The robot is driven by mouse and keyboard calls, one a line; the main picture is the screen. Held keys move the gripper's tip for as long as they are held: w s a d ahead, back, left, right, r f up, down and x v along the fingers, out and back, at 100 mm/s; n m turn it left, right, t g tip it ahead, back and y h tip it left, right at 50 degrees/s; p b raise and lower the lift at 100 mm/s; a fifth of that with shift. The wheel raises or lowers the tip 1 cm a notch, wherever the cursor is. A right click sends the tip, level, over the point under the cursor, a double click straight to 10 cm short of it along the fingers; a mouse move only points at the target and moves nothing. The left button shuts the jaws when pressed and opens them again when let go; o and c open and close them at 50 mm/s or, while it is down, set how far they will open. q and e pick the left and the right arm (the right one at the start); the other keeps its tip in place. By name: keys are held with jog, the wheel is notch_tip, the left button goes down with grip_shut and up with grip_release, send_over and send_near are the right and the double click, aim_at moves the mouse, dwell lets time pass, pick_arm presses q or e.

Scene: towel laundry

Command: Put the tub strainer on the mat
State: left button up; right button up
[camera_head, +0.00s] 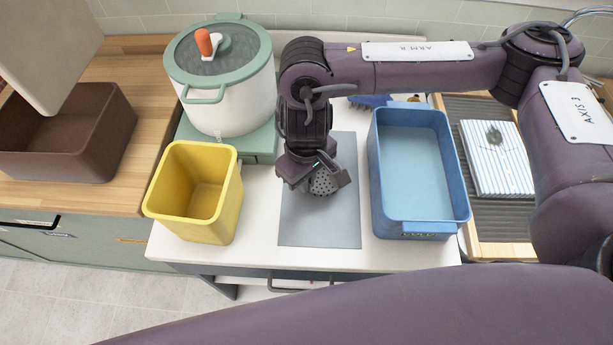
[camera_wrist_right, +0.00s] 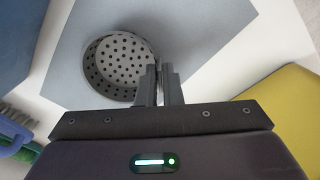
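The tub strainer is a grey, round, perforated cup (camera_head: 323,182). It shows in the right wrist view (camera_wrist_right: 122,62) with its hollow side and holes facing the camera. My right gripper (camera_head: 318,172) is over the grey mat (camera_head: 320,228), pointing down. Its fingers (camera_wrist_right: 161,84) are close together on the strainer's rim. The strainer is over the mat, which also shows in the right wrist view (camera_wrist_right: 205,35). I cannot tell whether the strainer touches the mat. My left gripper is not in view.
A yellow bin (camera_head: 225,205) stands left of the mat and a blue tub (camera_head: 420,227) right of it. A white pot with a green lid (camera_head: 235,95) is behind left. A blue brush (camera_head: 370,101) lies at the back. A brown box (camera_head: 60,165) stands on the left counter. A striped cloth (camera_head: 495,165) lies right.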

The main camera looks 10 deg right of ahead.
jog(key=o, duration=0.4)
jog(key=shift+c, duration=0.2)
jog(key=shift+r, duration=0.1)
notch_tip(320, 180, up, 12)
dwell(0.7)
